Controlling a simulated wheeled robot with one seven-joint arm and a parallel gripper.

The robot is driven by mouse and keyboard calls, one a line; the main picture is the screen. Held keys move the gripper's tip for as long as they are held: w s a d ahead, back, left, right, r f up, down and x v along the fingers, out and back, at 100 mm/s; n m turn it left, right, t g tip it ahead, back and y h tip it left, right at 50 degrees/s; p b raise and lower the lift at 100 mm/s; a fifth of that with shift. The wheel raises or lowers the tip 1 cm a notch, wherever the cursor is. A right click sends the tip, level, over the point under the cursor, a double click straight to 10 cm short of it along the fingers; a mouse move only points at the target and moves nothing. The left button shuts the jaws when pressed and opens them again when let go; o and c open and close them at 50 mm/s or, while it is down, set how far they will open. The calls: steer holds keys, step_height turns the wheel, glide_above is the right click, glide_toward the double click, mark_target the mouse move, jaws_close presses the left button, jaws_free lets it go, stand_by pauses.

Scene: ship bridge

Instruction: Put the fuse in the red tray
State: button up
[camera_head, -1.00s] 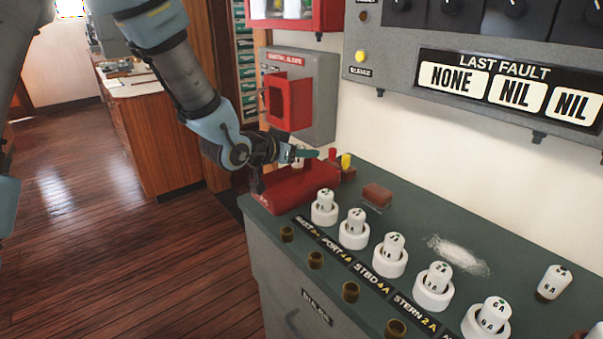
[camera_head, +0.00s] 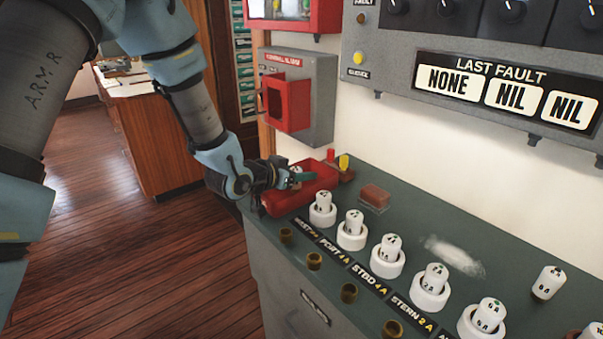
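The red tray (camera_head: 314,187) lies at the far left end of the green console top. My gripper (camera_head: 296,177) is low over the tray, around a small white fuse (camera_head: 296,169). The fuse is partly hidden by a finger and appears held between the fingers. Whether its lower end touches the tray floor is hidden.
A row of white fuses in round holders (camera_head: 352,232) runs along the console, with a loose white fuse (camera_head: 548,282) at the right. A brown block (camera_head: 375,194) and small red and yellow pieces (camera_head: 343,162) are near the tray. A red alarm box (camera_head: 287,103) is on the wall behind.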

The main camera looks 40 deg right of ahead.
steer(key=o, duration=0.3)
steer(key=shift+o, duration=0.2)
steer(key=shift+r, duration=0.15)
steer(key=b+v, duration=0.2)
steer(key=v, duration=1)
steer(key=shift+a, duration=0.1)
